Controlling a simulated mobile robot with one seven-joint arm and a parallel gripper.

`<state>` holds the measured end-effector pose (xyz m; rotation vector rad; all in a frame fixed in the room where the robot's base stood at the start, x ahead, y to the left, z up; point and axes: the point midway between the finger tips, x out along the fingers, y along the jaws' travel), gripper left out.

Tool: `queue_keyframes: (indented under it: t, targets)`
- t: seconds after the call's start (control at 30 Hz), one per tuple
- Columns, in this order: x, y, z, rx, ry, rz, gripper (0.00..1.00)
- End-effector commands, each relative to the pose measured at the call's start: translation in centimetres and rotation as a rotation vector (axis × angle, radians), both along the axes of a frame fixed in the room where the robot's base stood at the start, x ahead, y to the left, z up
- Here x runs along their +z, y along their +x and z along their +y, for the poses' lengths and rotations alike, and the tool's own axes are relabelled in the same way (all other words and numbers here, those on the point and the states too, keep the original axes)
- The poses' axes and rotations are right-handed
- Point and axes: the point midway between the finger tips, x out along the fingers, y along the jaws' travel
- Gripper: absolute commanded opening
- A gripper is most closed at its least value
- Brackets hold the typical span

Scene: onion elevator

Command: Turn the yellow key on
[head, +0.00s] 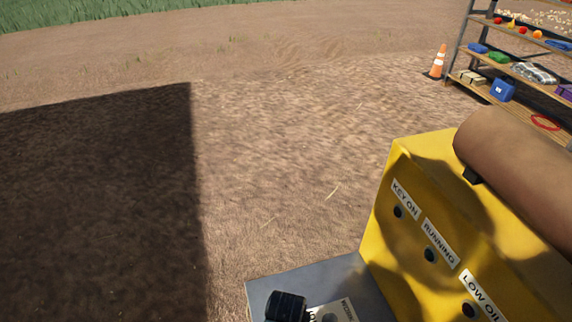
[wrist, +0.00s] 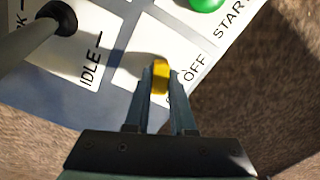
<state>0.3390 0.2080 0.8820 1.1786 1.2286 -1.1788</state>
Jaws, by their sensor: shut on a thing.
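In the wrist view, the yellow key (wrist: 161,75) stands on the control panel (wrist: 116,78), beside the OFF label (wrist: 194,68). My gripper (wrist: 160,82) is shut on the key, with one finger on each side of it. The fingers hide the lower part of the key and some of the label near it. In the head view, the yellow housing (head: 418,165) carries the KEY ON label (head: 404,199), with a dark round indicator (head: 398,212) under it. My gripper and the key cannot be made out in the head view.
A green button (wrist: 207,3) sits near the START label (wrist: 229,20). A grey lever (wrist: 30,38) rises at the left by the IDLE label (wrist: 90,65). In the head view, a shelf rack (head: 500,62) and an orange cone (head: 438,62) stand far off. Open dirt lies left of the housing.

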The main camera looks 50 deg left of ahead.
Motion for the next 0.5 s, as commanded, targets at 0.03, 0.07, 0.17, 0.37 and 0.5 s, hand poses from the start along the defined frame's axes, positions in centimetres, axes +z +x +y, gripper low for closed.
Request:
queue_keyframes:
  t: [0.03, 0.07, 0.17, 0.37, 0.5]
  targets:
    - [0.19, -0.02, -0.05, -0.03, -0.002, 0.002, 0.0]
    - [0.22, 0.0, -0.05, -0.051, -0.001, 0.001, 0.0]
    - [0.24, -0.01, -0.07, -0.129, -0.002, 0.002, 0.0]
    - [0.24, -0.01, -0.1, -0.315, -0.003, 0.002, 0.0]
    - [0.21, 0.0, -0.09, -0.447, -0.003, 0.001, 0.0]
